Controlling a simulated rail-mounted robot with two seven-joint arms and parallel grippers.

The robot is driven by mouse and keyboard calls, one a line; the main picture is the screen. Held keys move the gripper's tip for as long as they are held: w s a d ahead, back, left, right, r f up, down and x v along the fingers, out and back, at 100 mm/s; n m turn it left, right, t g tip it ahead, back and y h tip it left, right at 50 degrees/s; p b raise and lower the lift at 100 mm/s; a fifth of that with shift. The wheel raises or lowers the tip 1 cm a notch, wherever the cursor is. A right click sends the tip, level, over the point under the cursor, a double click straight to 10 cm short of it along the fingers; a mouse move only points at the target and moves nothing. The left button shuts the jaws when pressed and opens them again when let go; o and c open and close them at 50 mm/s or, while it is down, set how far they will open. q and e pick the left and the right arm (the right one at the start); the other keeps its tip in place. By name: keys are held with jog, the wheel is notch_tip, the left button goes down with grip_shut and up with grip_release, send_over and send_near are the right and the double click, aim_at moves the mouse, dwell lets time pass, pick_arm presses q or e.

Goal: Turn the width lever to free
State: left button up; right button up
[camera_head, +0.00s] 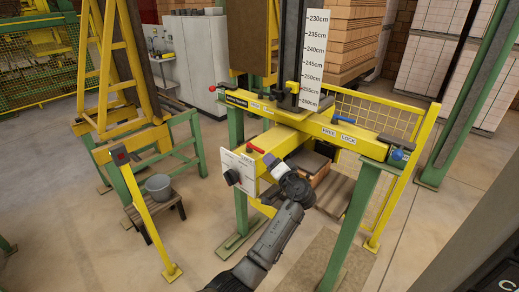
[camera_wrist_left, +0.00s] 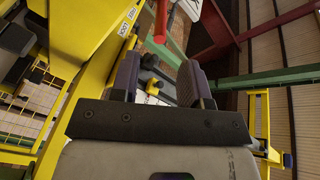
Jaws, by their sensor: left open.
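A short red-handled lever (camera_head: 255,148) sits on the yellow frame in the head view, just left of and beyond my left gripper (camera_head: 271,163). I cannot tell for sure whether it is the width lever. A red bar (camera_wrist_left: 160,22) shows in the left wrist view beyond the fingers. My left gripper (camera_wrist_left: 158,82) is open, with nothing seen between its fingers, and looks apart from the bar. FREE and LOCK labels (camera_head: 338,133) are on the yellow crossbeam (camera_head: 315,124). A blue-ended handle (camera_head: 397,154) is at the beam's right end, and a red-ended one (camera_head: 213,89) at its left end.
A white panel with a black knob (camera_head: 233,177) stands left of my gripper. Green posts (camera_head: 352,225) carry the frame. A height scale (camera_head: 310,60) stands above the beam. A bucket (camera_head: 158,186) rests on a stool at left. Open floor lies in front.

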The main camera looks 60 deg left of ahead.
aim_at(259, 149)
pick_arm(q)
jog(key=a, duration=0.2)
jog(key=a+p, duration=0.1)
jog(key=a, duration=0.5)
jog(key=shift+w, duration=0.35)
jog(key=shift+a+p, duration=0.3)
jog(key=shift+a, duration=0.4)
jog(key=shift+c, duration=0.2)
grip_shut()
jog(key=shift+w, duration=0.1)
